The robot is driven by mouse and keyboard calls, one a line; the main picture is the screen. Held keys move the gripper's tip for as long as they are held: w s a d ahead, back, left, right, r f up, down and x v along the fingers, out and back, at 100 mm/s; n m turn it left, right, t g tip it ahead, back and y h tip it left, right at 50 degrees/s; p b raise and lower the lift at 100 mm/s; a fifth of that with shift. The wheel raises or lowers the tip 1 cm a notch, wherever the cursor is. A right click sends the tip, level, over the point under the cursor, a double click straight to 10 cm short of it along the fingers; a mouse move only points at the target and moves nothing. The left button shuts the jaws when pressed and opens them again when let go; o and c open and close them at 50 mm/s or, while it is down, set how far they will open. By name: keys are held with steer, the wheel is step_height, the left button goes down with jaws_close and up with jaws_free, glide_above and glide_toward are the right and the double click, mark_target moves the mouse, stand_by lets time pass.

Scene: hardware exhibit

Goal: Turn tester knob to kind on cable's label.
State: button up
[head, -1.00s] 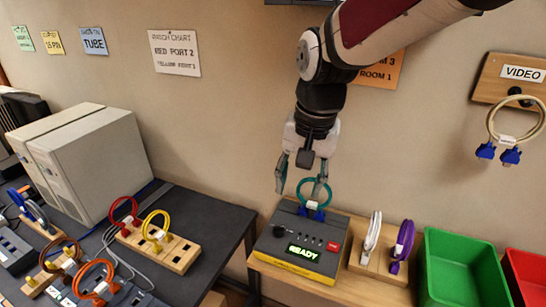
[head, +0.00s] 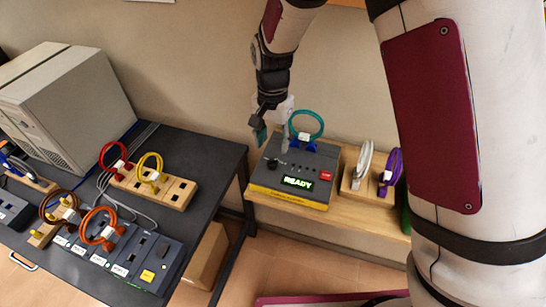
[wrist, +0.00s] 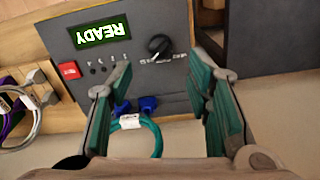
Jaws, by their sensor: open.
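The tester (head: 297,187) is a dark grey box with a yellow front edge on a wooden shelf, its green screen reading READY. Its black knob (wrist: 158,45) sits on the top face, with small unreadable markings around it; it also shows in the head view (head: 281,163). The teal cable (head: 307,120), with blue plugs and a white label, stands at the tester's back; the label's writing is too small to read. My gripper (wrist: 167,80) is open and empty, above the tester's back-left part. In the wrist view the knob lies just beyond the fingertips, between their lines.
A red button (wrist: 69,70) is on the tester's far side from the knob. White (head: 363,160) and purple (head: 391,172) cables stand in a wooden block to the right. The dark table (head: 209,180) at left holds cable blocks and a computer case (head: 69,107).

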mark_target(272, 160)
step_height(272, 160, down, 8)
steer(key=shift+r+p, duration=0.25)
steer(key=shift+p, duration=0.1)
jaws_close()
